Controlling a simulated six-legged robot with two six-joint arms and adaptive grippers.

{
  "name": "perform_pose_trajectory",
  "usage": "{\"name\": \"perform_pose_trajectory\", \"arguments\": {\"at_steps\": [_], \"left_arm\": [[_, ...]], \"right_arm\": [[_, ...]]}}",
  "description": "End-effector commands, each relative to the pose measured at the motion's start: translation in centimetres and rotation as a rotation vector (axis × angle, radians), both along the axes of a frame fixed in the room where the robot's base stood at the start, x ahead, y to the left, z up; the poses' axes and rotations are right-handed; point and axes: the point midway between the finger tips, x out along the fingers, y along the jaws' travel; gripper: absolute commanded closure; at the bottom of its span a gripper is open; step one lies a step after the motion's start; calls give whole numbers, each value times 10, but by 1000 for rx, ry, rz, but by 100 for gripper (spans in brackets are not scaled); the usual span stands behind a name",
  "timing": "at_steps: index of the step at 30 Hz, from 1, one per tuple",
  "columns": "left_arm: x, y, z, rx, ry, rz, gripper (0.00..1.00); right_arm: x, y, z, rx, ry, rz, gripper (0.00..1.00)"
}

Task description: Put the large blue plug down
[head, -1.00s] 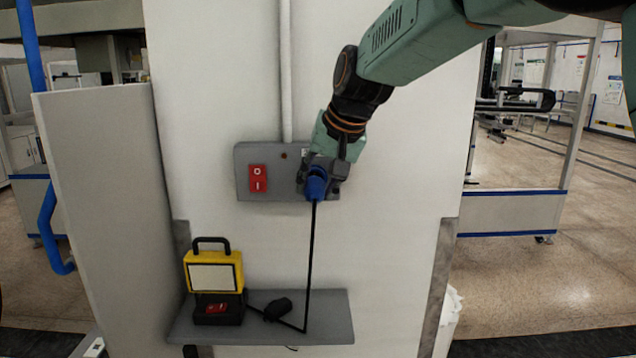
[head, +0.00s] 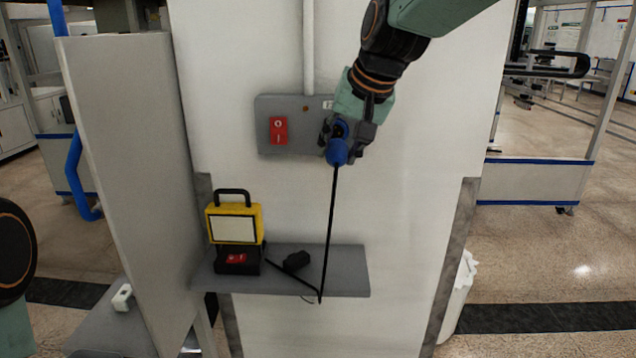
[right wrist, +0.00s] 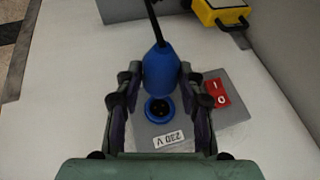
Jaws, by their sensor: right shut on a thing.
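The large blue plug (head: 338,150) is held in my right gripper (head: 345,135), in front of the right side of the grey socket box. The right wrist view also shows the plug (right wrist: 160,75) between the two fingers of my right gripper (right wrist: 157,100). A black cable (head: 331,220) runs from the plug down to the shelf. The blue round socket (right wrist: 160,108) on the box shows open and empty next to the plug. My left gripper is not in view; only part of my left arm shows at the left edge.
The grey socket box (head: 293,148) has a red switch (head: 278,130). Below, a grey shelf (head: 345,284) carries a yellow lamp (head: 234,223) and a small black plug (head: 297,261). The shelf's right part is mostly free. A tall grey panel (head: 125,150) stands at the left.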

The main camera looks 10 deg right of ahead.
Motion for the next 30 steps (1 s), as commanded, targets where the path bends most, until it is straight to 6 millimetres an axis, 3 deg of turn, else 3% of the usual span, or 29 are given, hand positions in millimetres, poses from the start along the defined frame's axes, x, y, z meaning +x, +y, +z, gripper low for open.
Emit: {"name": "perform_pose_trajectory", "arguments": {"at_steps": [9, 13, 15, 22, 30], "left_arm": [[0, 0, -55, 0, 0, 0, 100], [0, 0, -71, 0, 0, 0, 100], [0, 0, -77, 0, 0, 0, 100], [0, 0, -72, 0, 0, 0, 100], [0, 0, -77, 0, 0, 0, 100]], "right_arm": [[11, -14, -144, 2, 10, -22, 100], [23, -23, -189, 2, 7, -24, 100], [32, -29, -205, 2, 3, -23, 100], [48, -34, -193, 0, 1, -4, 100], [47, -34, -239, 1, 4, 0, 100]]}}
